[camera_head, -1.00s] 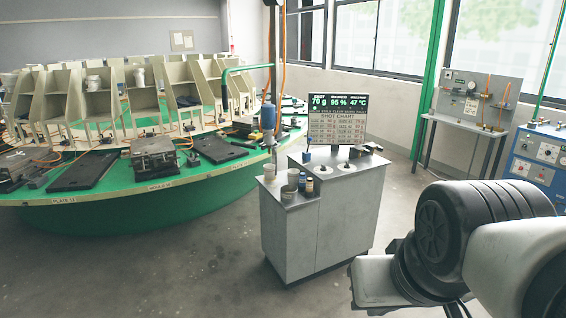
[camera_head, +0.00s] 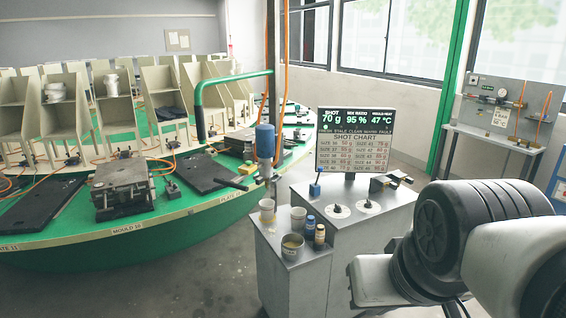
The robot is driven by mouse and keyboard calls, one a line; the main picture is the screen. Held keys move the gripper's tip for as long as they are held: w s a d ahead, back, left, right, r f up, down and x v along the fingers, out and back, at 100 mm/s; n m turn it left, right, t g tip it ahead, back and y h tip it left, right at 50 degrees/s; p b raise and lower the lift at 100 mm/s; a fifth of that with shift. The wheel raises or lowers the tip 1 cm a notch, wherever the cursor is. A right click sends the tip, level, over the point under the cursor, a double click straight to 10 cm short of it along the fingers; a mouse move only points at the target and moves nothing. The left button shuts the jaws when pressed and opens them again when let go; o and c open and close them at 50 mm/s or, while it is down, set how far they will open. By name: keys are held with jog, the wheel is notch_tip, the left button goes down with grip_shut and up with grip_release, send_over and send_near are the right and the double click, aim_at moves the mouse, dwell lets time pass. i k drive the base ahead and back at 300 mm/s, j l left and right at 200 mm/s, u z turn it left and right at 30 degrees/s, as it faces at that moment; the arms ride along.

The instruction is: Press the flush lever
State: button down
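A grey metal console (camera_head: 350,238) stands in the middle, with a shot chart display (camera_head: 353,145) above it. A dispensing head with a blue cylinder (camera_head: 265,141) hangs beside it at the left. A short dark handle (camera_head: 233,183) sticks out left of the head, and a small blue-topped lever-like part (camera_head: 315,188) stands on the console top. I cannot tell for sure which part is the flush lever. My gripper's fingers are not in view.
Cups (camera_head: 267,211) and small bottles (camera_head: 319,237) stand on the console's lower left shelf. The green carousel (camera_head: 110,250) with moulds and beige racks takes up the left. A grey bench (camera_head: 491,137) stands at the back right. Grey floor shows between carousel and console.

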aim_at(320, 169)
jog(key=i+u, duration=0.15)
jog(key=i, duration=0.25)
jog(key=i+l+u, duration=0.2)
jog(key=i, duration=0.25)
jog(key=i+l+u, duration=0.15)
jog(key=i, duration=0.25)
jog(key=i+l+u, duration=0.2)
jog(key=i, duration=0.2)
